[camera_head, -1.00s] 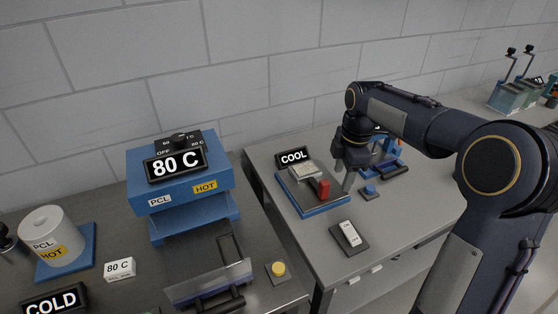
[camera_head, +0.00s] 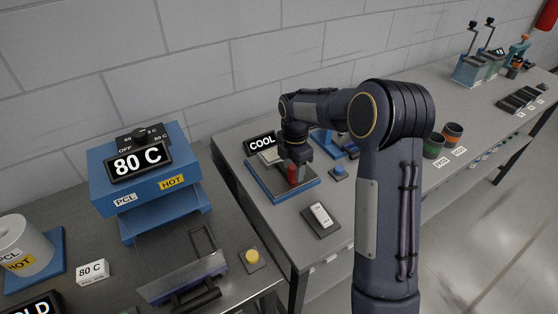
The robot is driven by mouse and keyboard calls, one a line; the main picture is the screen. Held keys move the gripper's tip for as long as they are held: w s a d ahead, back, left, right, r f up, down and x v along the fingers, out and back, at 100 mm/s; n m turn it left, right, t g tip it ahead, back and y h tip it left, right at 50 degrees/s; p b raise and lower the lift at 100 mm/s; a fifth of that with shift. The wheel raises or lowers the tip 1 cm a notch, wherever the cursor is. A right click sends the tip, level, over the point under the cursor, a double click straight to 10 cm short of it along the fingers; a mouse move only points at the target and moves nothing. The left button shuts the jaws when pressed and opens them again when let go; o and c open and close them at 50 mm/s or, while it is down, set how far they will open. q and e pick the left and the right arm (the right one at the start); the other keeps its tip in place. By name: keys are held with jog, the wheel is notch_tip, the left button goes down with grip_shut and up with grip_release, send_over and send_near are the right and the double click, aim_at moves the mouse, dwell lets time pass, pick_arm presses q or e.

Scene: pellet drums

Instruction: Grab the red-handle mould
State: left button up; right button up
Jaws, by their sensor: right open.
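The red-handle mould (camera_head: 270,157) lies on a blue-edged pad with a dark top (camera_head: 263,187), beside a black COOL sign (camera_head: 261,143). Its red handle (camera_head: 292,174) stands up at the mould's front right side. My right gripper (camera_head: 297,160) points down over the handle end of the mould, with its fingers at or just behind the red handle. It is open. The arm and fingers hide part of the mould, and I cannot tell whether the fingers touch the handle. My left gripper is not in view.
A white switch on a dark plate (camera_head: 320,215) lies in front of the pad. A blue button block (camera_head: 339,172) is to its right. A blue 80 C press (camera_head: 146,180) stands on the left bench, with a yellow button (camera_head: 252,256) nearby.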

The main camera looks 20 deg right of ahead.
grip_shut()
dwell(0.3)
